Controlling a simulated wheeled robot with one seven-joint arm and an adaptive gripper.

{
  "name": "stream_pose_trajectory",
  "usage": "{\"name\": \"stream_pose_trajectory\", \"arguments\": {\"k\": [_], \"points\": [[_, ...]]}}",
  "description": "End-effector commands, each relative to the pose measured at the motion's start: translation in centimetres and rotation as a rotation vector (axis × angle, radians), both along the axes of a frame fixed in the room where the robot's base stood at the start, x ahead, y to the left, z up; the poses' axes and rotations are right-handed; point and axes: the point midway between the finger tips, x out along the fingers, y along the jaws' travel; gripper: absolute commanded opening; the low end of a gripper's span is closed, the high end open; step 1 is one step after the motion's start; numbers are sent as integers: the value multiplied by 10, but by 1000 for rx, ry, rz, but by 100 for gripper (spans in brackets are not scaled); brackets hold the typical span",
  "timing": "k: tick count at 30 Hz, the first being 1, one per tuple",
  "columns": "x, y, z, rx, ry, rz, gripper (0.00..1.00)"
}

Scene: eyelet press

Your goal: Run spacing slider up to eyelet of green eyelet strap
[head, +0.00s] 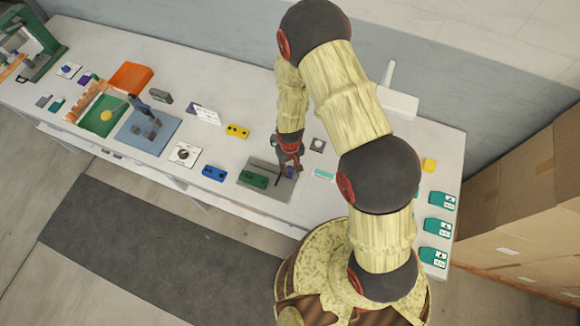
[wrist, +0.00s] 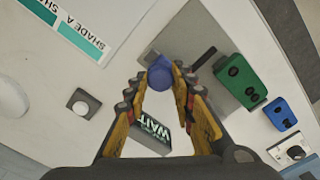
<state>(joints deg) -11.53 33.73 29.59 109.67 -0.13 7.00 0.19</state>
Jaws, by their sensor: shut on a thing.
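The green eyelet strap (head: 254,180) is a green block with dark round holes, lying on a grey plate (head: 262,190). It also shows in the wrist view (wrist: 241,80), to the right of my fingertips. My gripper (head: 289,167) is over the right part of the plate. In the wrist view my gripper (wrist: 162,80) is shut on a blue rounded knob (wrist: 159,75), which I take to be the spacing slider's. A thin dark bar (wrist: 203,58) lies between the knob and the strap, which are apart. The slider's lower part is hidden.
A blue eyelet block (head: 214,173) sits left of the plate, a yellow one (head: 237,131) behind it. A round button (head: 318,145) and a teal label (head: 323,174) are on the right. A dark WAIT sign (wrist: 155,132) shows between my fingers.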

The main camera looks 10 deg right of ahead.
Motion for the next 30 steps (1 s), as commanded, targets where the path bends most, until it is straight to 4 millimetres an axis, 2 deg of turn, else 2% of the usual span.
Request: {"name": "stream_pose_trajectory", "arguments": {"k": [4,8,11,18,21,24,30], "points": [[0,0,0,0,0,0,7],[2,3,-1,0,-1,1,6],[13,17,-3,1,-5,5,6],[47,70,-5,2,-4,4,6],[56,84,-4,0,-1,2,6],[61,92,-2,0,0,1,7],[63,95,0,1,-2,0,6]]}}
